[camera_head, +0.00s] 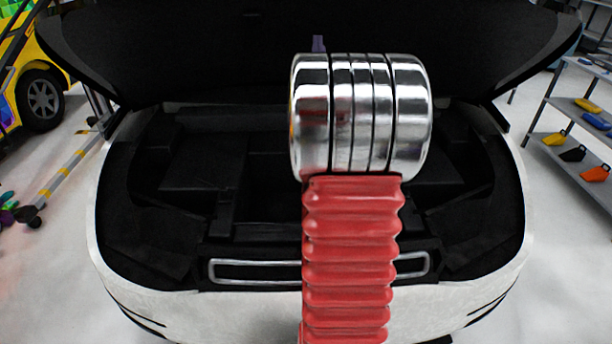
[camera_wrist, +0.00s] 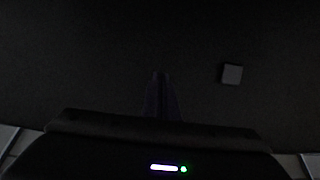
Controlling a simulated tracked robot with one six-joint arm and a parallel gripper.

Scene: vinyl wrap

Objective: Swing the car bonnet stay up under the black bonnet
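The black bonnet (camera_head: 200,45) is raised over the open front of a white car. Its dark underside (camera_wrist: 80,60) fills the wrist view, with a small grey square (camera_wrist: 232,74) on it, right of my gripper. My gripper (camera_wrist: 161,80) shows there as a dark, narrow wedge; I see no clear gap between its fingers, and it is too dark to tell whether anything is between them. In the head view a small purple-grey tip (camera_head: 318,44) shows above my arm's chrome end, against the bonnet. I cannot make out the bonnet stay in either view.
My red and chrome arm covers the middle of the dark engine bay (camera_head: 205,160). A silver-edged slot (camera_head: 255,270) runs along the car's front. A shelf rack (camera_head: 580,125) stands at right. A yellow vehicle (camera_head: 30,60) and a striped barrier (camera_head: 65,175) stand at left.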

